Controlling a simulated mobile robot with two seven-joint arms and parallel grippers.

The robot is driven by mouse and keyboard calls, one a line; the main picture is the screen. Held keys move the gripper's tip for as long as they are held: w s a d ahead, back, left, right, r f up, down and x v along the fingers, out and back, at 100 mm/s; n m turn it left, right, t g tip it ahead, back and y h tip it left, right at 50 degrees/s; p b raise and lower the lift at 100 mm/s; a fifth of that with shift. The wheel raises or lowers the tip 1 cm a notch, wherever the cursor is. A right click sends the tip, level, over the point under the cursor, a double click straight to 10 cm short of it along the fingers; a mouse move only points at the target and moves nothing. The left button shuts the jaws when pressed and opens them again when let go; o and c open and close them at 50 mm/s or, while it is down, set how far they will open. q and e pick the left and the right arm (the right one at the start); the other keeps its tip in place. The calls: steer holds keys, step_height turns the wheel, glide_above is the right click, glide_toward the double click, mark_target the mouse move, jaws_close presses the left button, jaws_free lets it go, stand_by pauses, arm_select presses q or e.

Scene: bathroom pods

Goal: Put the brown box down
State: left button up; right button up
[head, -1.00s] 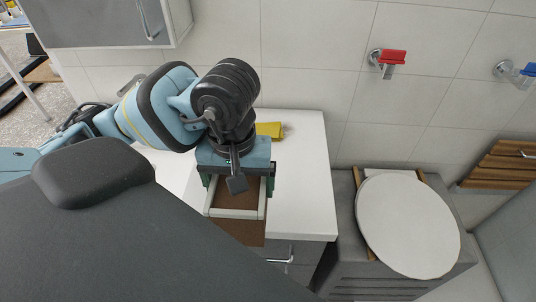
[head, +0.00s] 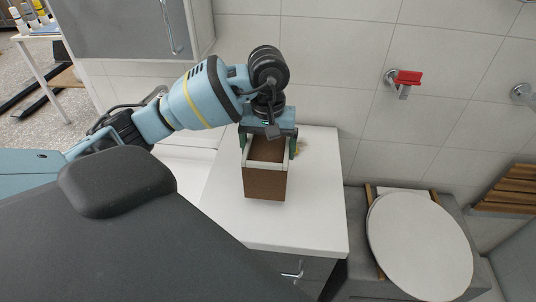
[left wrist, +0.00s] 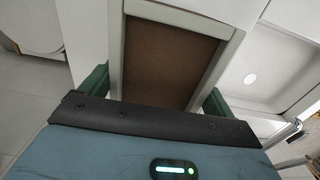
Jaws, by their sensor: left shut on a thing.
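The brown box (head: 265,184) has an open top and a pale grey rim. In the head view it is over the white counter top (head: 315,210), front face toward me and roughly upright. My left gripper (head: 268,146) is shut on it, with green fingers at its two sides. In the left wrist view the box's brown inside (left wrist: 170,62) and pale rim fill the middle, between the fingers of my left gripper (left wrist: 155,92). I cannot tell whether the box's bottom touches the counter. My right gripper is not in view.
A red-handled tap (head: 405,79) is on the tiled wall behind. A round white lid (head: 420,245) lies to the right of the counter. The counter's front right part is clear.

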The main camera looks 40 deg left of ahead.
arm_select(q)
steer(key=shift+w+a, duration=0.15)
steer(key=shift+w, duration=0.05)
step_height(320, 180, down, 4)
steer(key=shift+w+a+r+p, duration=0.1)
steer(key=shift+w+r+p, duration=0.05)
steer(key=shift+r+p, duration=0.15)
steer(key=shift+f, duration=0.1)
steer(key=shift+f, duration=0.25)
steer(key=o, duration=1.1)
steer(key=shift+o, duration=0.2)
steer(key=shift+r, duration=0.1)
